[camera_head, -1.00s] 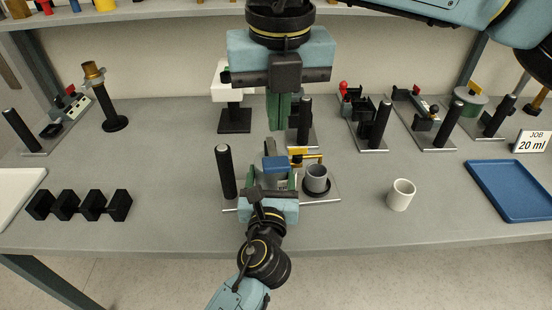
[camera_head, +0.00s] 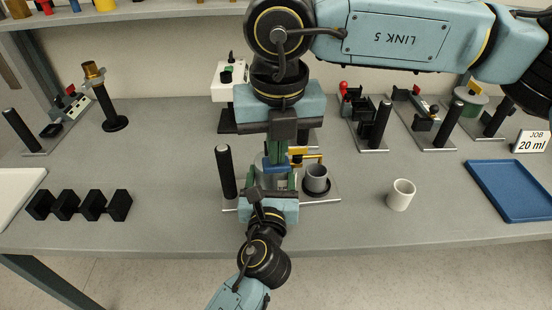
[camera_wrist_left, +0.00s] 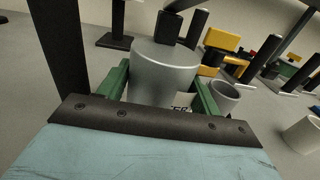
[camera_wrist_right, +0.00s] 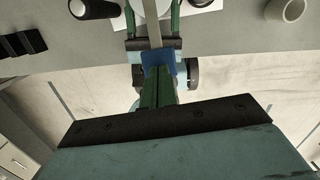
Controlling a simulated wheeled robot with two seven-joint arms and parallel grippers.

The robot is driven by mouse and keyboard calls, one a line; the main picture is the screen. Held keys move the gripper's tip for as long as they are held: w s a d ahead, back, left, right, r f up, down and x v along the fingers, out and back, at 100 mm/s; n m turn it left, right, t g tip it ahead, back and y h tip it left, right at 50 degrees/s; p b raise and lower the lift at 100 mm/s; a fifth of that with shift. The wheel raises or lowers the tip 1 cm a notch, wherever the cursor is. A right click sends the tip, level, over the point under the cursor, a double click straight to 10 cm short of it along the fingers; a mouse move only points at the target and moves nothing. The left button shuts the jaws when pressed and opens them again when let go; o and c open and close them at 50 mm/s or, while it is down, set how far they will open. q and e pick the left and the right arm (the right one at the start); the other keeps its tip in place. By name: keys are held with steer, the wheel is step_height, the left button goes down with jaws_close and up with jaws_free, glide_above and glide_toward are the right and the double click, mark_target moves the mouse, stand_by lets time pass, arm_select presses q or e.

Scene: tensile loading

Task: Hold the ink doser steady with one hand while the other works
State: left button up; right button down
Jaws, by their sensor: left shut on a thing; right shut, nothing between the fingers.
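The ink doser appears to be the station on a metal base plate (camera_head: 327,191) at the table's front middle, with a grey round body (camera_wrist_left: 165,72), a blue part (camera_wrist_right: 181,70) and a yellow piece (camera_head: 308,158). My left gripper (camera_head: 279,183) comes from the front, its green fingers shut on the grey body. My right gripper (camera_head: 276,150) points down over the station from behind, its green fingers shut and empty. Its tips are at the blue part; I cannot tell if they touch. A grey cup (camera_head: 317,179) stands at the station's right.
A black post (camera_head: 226,172) rises left of the doser. A white cup (camera_head: 401,194) and a blue tray (camera_head: 511,190) are to the right. Black blocks (camera_head: 80,205) are at left. Several devices stand at the back. A card reads "JOB 20 ml" (camera_head: 532,141).

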mark_target(277, 169)
steer(key=shift+f, duration=2.25)
steer(key=s, duration=0.2)
steer(key=s+r, duration=0.1)
steer(key=shift+d, duration=0.25)
steer(key=shift+r, duration=0.15)
step_height(277, 169, up, 12)
steer(key=s, duration=0.1)
steer(key=shift+s, duration=0.15)
